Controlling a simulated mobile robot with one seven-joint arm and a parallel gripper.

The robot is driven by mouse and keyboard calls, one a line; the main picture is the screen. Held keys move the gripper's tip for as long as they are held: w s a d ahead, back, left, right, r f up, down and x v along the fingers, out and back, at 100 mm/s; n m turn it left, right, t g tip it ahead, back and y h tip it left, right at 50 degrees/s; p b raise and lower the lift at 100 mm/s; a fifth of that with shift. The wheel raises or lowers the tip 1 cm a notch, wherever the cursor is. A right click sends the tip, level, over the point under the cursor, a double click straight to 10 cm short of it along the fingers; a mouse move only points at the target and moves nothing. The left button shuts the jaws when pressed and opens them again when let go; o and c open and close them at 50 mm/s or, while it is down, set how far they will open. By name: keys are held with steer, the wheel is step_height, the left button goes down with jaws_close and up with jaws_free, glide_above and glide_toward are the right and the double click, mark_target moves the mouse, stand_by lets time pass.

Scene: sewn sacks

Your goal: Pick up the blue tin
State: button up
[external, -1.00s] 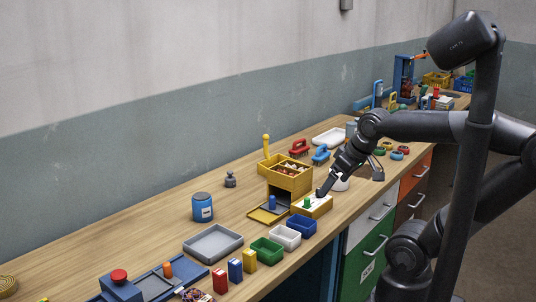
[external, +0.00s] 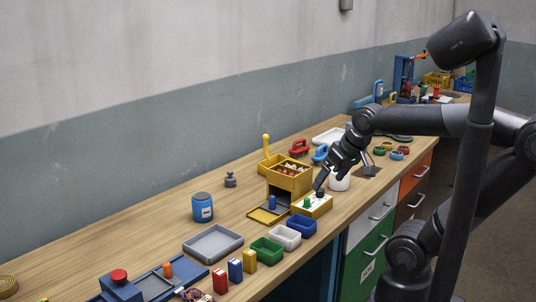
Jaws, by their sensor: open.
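The blue tin (external: 203,208) stands upright on the wooden bench, left of the yellow box. It has a dark grey lid and a white label. My gripper (external: 320,186) is open and well to the right of the tin, apart from it. It points down over the yellow block with the green button (external: 312,206). The gap between its fingers is small in this view, and I cannot tell whether they touch the block.
A yellow box (external: 290,176) with an upright handle and open flap stands between tin and gripper. A grey tray (external: 212,243) lies in front of the tin; green, white and blue bins sit to its right. A grey weight (external: 230,179) stands behind.

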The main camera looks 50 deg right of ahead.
steer(key=w+a+r+m+y, duration=0.1)
steer(key=w+r+m, duration=0.1)
steer(key=w+m, duration=0.5)
steer(key=m+g, duration=0.2)
steer(key=m, duration=2)
glide_toward(200, 205)
steer(key=shift+y, duration=0.3)
steer(key=w+d+f, duration=0.2)
steer(key=d, duration=0.1)
steer(key=shift+w, duration=0.2)
steer(key=x, duration=1)
steer(key=shift+w+f, duration=0.1)
steer(key=shift+w, duration=0.1)
steer(key=c, duration=1.4)
